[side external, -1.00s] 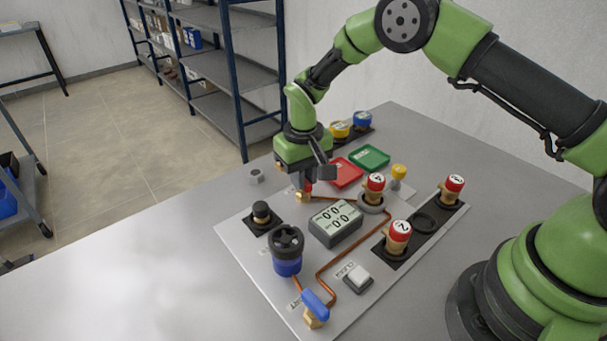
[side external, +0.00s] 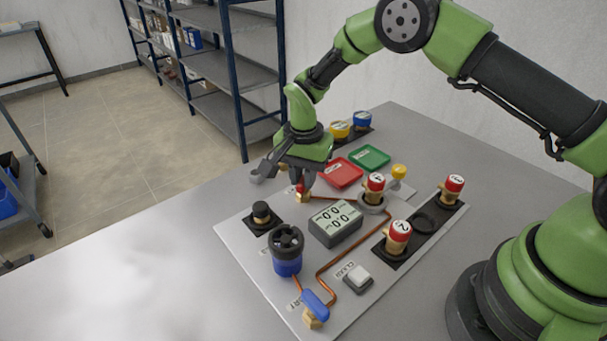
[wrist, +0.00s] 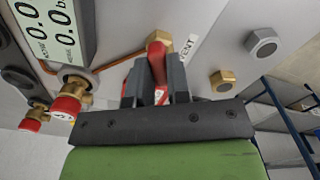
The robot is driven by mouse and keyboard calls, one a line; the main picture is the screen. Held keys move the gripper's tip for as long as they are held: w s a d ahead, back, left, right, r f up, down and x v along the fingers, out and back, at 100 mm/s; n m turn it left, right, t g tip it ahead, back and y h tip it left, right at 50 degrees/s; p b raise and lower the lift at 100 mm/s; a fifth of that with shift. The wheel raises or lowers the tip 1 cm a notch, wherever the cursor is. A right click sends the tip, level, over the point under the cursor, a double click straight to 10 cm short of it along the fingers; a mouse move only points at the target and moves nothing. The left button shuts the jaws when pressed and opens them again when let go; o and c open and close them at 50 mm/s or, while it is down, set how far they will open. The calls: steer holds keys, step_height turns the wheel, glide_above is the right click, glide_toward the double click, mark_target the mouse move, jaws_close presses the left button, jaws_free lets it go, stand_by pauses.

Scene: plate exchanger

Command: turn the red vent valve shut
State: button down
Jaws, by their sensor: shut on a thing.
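The red vent valve has a brass body (wrist: 159,38) and a red lever handle (wrist: 157,66), beside a VENT label (wrist: 187,48) in the wrist view. My gripper (wrist: 155,75) is shut on the red handle, with one dark finger on each side of it. In the side external view my gripper (side external: 301,184) points down over the valve at the panel's far left part. The brass body (side external: 302,198) shows just below the fingers, and most of the red handle is hidden by them there.
A display box (side external: 335,223) and a red-topped fitting marked 4 (side external: 375,188) stand right of the valve. A black knob (side external: 262,213) is at its left. A red tray (side external: 341,173) and green tray (side external: 370,157) lie behind. The table's front left is clear.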

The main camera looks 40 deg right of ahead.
steer(key=m, duration=0.5)
steer(key=shift+m, duration=0.3)
stand_by(0.4)
steer(key=c, duration=1.1)
jaws_free()
steer(key=shift+r, duration=0.1)
step_height(320, 180, up, 10)
steer(key=shift+f, duration=0.1)
